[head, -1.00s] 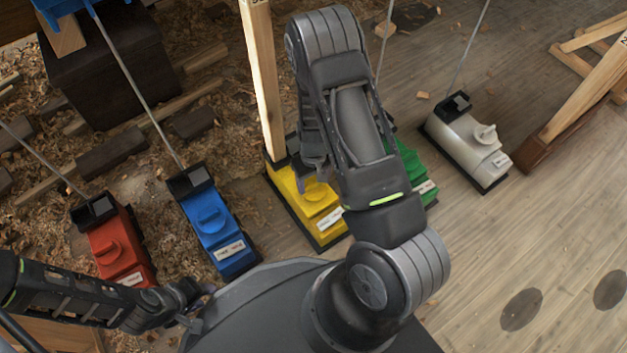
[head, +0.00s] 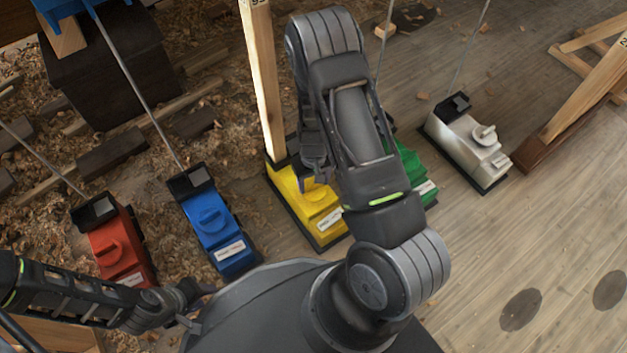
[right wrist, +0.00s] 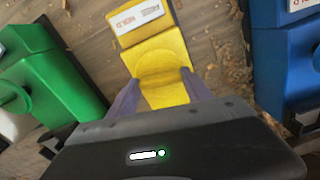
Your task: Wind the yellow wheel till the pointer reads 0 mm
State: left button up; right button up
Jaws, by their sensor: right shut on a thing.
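The yellow box (head: 318,212) stands on a dark base, with a white label on its near end. It also shows in the right wrist view (right wrist: 150,22). Its yellow wheel (right wrist: 163,68) lies between the two purple fingers of my right gripper (right wrist: 160,88), which is shut on it. In the head view my right gripper (head: 310,182) reaches down over the box and hides most of the wheel. My left gripper (head: 207,291) is low at the left, away from the boxes; its fingers are too small to judge. I cannot make out a pointer or a millimetre scale.
Red (head: 118,250), blue (head: 220,235), green (head: 412,170) and white (head: 468,150) boxes stand in the same row. The green one is close beside the yellow. A wooden post (head: 263,85) rises behind the yellow box. Shavings and timber lie at the left.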

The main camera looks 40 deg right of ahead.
jog(key=m+p, duration=0.2)
jog(key=m, duration=0.3)
jog(key=shift+r, duration=0.1)
jog(key=m+p, duration=0.2)
jog(key=m, duration=0.4)
jog(key=shift+m, duration=0.3)
jog(key=o, duration=1.4)
jog(key=shift+c, duration=0.2)
notch_tip(320, 180, up, 8)
jog(key=p, duration=0.3)
jog(key=shift+f, duration=0.2)
